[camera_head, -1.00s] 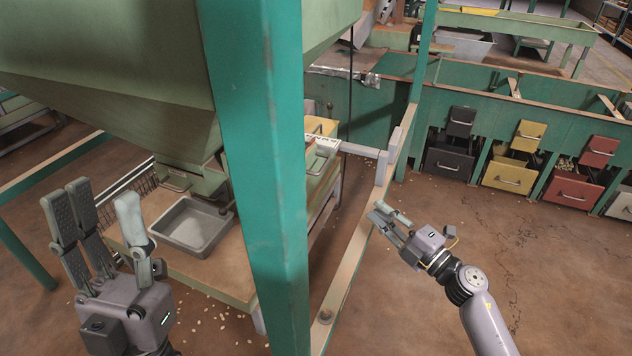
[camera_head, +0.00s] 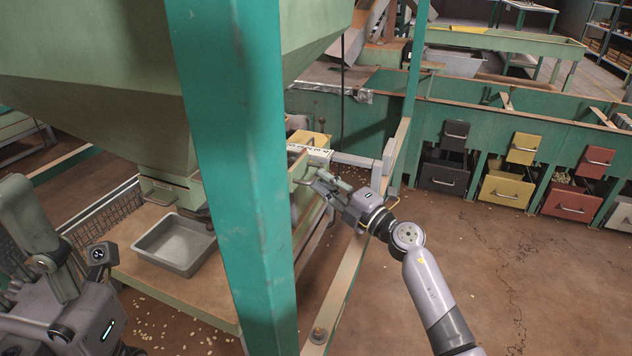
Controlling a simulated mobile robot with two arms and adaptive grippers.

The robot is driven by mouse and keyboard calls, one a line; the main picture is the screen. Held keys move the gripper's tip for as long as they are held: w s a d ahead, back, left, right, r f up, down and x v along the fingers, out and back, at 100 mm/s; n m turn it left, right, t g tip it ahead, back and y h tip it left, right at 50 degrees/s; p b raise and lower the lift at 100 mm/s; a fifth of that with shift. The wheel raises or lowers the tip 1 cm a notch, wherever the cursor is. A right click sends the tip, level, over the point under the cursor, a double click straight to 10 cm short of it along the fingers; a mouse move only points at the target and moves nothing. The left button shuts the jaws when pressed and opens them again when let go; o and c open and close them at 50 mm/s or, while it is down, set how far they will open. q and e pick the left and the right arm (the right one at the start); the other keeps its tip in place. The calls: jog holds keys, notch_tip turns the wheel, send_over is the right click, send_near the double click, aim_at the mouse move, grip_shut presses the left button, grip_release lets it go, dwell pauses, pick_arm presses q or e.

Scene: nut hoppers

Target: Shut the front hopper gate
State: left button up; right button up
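The big green hopper (camera_head: 90,110) fills the upper left, partly behind a teal post (camera_head: 240,200). One hopper gate with a bar handle (camera_head: 163,193) sits low at its near outlet, above a grey metal tray (camera_head: 178,243). Another green part with a handle (camera_head: 299,168) shows right of the post; which one is the front gate is unclear. My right gripper (camera_head: 322,186) is beside this right-hand handle, its fingers apart and pointing at it; contact cannot be made out. My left gripper (camera_head: 35,240) is at the left edge, partly cut off, left of the tray and holding nothing visible.
The teal post and a low wooden rail (camera_head: 345,285) stand between my arms. Black (camera_head: 444,176), yellow (camera_head: 507,187) and red (camera_head: 573,199) drawers line the green bench behind. Nuts are scattered on the floor. The floor at right is open.

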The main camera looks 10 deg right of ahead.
jog(key=shift+b+x, duration=0.4)
jog(key=shift+x, duration=1.2)
grip_shut()
